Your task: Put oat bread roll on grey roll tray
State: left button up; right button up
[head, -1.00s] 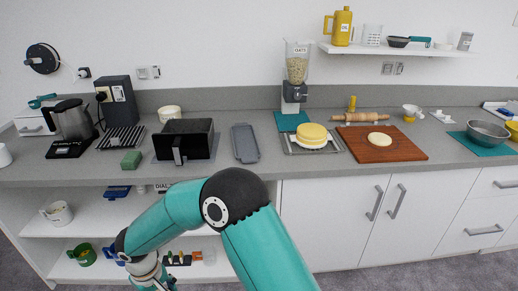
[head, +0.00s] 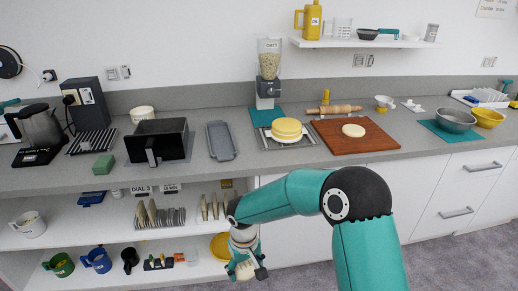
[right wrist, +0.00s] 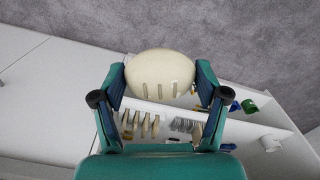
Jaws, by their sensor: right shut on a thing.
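My right gripper (head: 246,270) is low in front of the open shelves in the head view, below counter height. In the right wrist view my right gripper (right wrist: 158,98) is shut on a cream oval bread roll with slashes (right wrist: 160,72), held between its two fingers. The roll shows only as a small pale shape at the gripper (head: 245,269) in the head view. The grey roll tray (head: 220,140) lies on the counter, above and left of the gripper, and looks empty. My left gripper is not in view.
The counter edge (head: 200,170) and shelves (head: 150,243) lie between gripper and tray.

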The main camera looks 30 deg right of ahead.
aim_at(221, 140)
jog(key=z, duration=0.25)
jog(key=i, duration=1)
jog(key=u, duration=0.05)
